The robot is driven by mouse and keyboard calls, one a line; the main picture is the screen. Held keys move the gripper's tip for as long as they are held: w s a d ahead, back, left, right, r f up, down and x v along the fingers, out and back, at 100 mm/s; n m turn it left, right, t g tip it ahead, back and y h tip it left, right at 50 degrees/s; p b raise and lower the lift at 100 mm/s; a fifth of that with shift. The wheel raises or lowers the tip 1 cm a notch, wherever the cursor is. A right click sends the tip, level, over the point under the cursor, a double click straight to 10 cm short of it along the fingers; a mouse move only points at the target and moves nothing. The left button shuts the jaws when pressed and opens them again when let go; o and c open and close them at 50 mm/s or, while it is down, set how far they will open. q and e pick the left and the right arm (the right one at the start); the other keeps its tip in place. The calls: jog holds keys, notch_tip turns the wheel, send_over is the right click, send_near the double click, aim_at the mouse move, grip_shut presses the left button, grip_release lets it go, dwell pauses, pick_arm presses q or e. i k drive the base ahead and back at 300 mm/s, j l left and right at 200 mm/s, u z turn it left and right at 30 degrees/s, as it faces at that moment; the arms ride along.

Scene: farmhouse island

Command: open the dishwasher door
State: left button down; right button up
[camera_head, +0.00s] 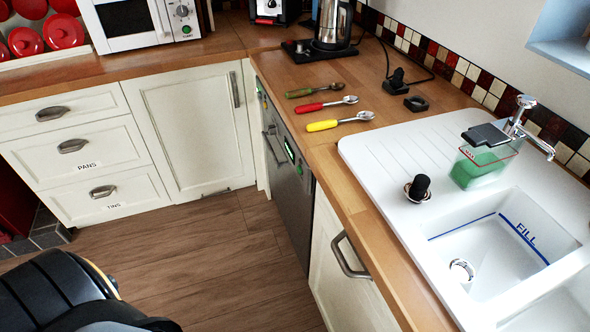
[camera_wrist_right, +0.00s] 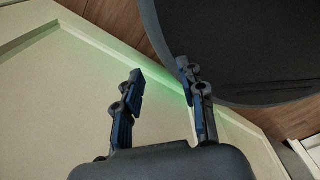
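The dishwasher (camera_head: 287,162) is the grey steel front under the wooden counter, in the middle of the head view. Its door looks shut. A bar handle (camera_head: 272,147) runs across it near the top, and a small green display shows on its upper edge. In the right wrist view my right gripper (camera_wrist_right: 163,85) is open and empty, its two dark fingers well apart. Behind it is a cream panelled surface with a greenish glow. The dishwasher handle is not seen between the fingers. Neither gripper shows in the head view.
A white sink (camera_head: 400,150) is set in the counter at right. Spoons with green, red (camera_head: 325,105) and yellow handles lie on the counter above the dishwasher. Cream cabinets (camera_head: 190,125) stand at left. The wooden floor (camera_head: 220,240) before the dishwasher is clear.

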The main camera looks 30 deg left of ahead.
aim_at(293, 193)
jog(key=j+z, duration=0.9)
jog(key=i+l, duration=0.05)
